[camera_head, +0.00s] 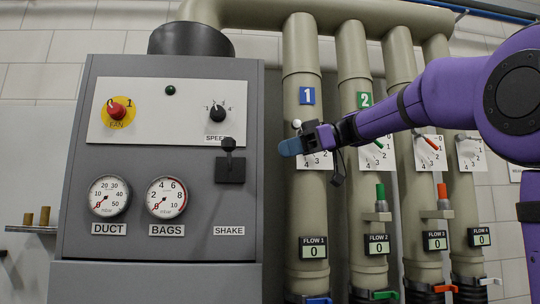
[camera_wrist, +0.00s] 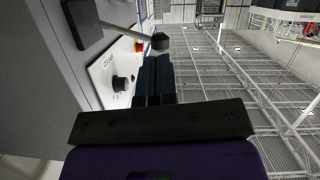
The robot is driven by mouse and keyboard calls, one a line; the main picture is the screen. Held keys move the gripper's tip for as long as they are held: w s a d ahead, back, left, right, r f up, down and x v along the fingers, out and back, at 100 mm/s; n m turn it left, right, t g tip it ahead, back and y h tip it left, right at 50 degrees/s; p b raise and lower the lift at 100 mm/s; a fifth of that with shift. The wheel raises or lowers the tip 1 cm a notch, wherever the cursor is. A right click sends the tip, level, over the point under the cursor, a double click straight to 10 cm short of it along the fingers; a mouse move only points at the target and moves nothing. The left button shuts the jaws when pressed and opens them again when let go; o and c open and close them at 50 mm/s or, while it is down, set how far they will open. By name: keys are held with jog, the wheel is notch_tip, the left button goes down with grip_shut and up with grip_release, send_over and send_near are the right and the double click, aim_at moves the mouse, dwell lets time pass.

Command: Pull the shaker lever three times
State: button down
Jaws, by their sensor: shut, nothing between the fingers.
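The shaker lever (camera_head: 229,146) is a short black-knobbed handle on a dark square plate (camera_head: 230,171), above the SHAKE label (camera_head: 229,230) on the grey cabinet. It stands upright in the head view. In the wrist view the lever's black knob (camera_wrist: 160,42) shows on a pale rod that sticks out from the dark plate (camera_wrist: 84,22). My gripper (camera_head: 288,147) is shut and empty, with blue fingertips, to the right of the lever. A gap shows between them in the head view. In the wrist view the closed fingers (camera_wrist: 155,76) point towards the knob; I cannot tell the depth between them.
The cabinet (camera_head: 165,240) carries a red FAN switch (camera_head: 117,110), a SPEED knob (camera_head: 217,112) and two gauges. Vertical pipes (camera_head: 305,200) with levers and flow displays stand to its right, behind my gripper. The space in front of the lever looks clear.

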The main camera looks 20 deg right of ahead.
jog(key=shift+v, duration=0.95)
jog(key=w+d+r+m+g+y, duration=0.1)
jog(key=w+r+m+g, duration=0.1)
jog(key=w+r+m, duration=0.4)
jog(key=shift+d+r+g, duration=0.3)
jog(key=shift+d+r, duration=0.1)
jog(key=shift+r, duration=0.45)
send_near(229, 156)
jog(key=a+r, duration=0.4)
jog(key=r, duration=0.1)
jog(key=shift+s+a+f, duration=0.25)
jog(key=shift+a+f, duration=0.4)
jog(key=shift+f, duration=0.2)
jog(key=shift+s+a+f, duration=0.3)
jog(key=shift+a+f, duration=0.3)
jog(key=shift+f, duration=0.3)
